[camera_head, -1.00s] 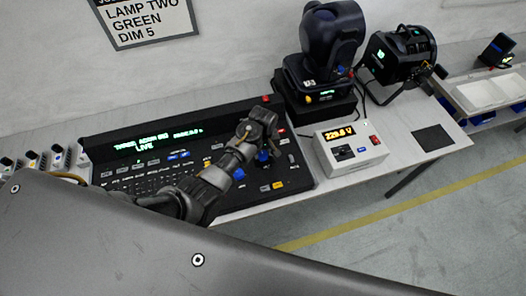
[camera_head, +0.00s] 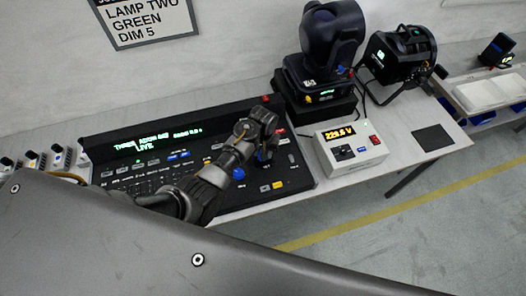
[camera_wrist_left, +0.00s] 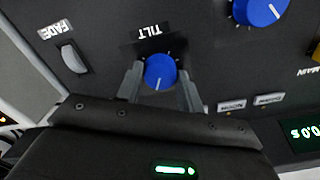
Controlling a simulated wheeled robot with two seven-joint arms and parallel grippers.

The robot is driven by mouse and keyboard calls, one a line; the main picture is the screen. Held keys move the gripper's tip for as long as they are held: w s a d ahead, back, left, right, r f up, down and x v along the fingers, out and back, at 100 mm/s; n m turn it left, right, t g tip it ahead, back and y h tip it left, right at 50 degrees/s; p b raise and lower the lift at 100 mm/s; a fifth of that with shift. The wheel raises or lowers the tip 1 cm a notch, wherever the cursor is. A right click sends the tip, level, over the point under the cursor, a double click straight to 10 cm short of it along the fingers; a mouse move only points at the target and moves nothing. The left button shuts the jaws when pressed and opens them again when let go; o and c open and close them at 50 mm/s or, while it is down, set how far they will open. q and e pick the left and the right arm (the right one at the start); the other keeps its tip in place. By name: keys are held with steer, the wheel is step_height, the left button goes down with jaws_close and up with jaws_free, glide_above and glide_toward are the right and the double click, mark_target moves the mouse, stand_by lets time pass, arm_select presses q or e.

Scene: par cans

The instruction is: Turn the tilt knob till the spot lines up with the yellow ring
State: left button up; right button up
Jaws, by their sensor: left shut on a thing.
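The blue tilt knob (camera_wrist_left: 160,71) sits on the black lighting console (camera_head: 290,184) beside its TILT label in the left wrist view. A pale pointer line shows on the knob. My left gripper (camera_wrist_left: 160,82) is shut on the knob, with one finger at each side. In the head view my left gripper (camera_head: 266,152) is over the right part of the console and hides much of the knob. The moving-head lamp (camera_head: 330,35) stands behind the console. Neither the spot nor the yellow ring is in view. My right gripper is not in view.
Another blue knob (camera_wrist_left: 260,8) and a FADE control (camera_wrist_left: 73,58) are near the tilt knob. A white voltage box (camera_head: 350,148) stands right of the console. A second black lamp (camera_head: 401,52) is at the back. A sign (camera_head: 148,20) hangs on the wall.

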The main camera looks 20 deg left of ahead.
arm_select(q)
steer(key=m, duration=0.4)
steer(key=shift+m, duration=0.3)
steer(key=m, duration=0.4)
steer(key=shift+m, duration=0.4)
steer(key=o, duration=1)
steer(key=shift+r, duration=0.15)
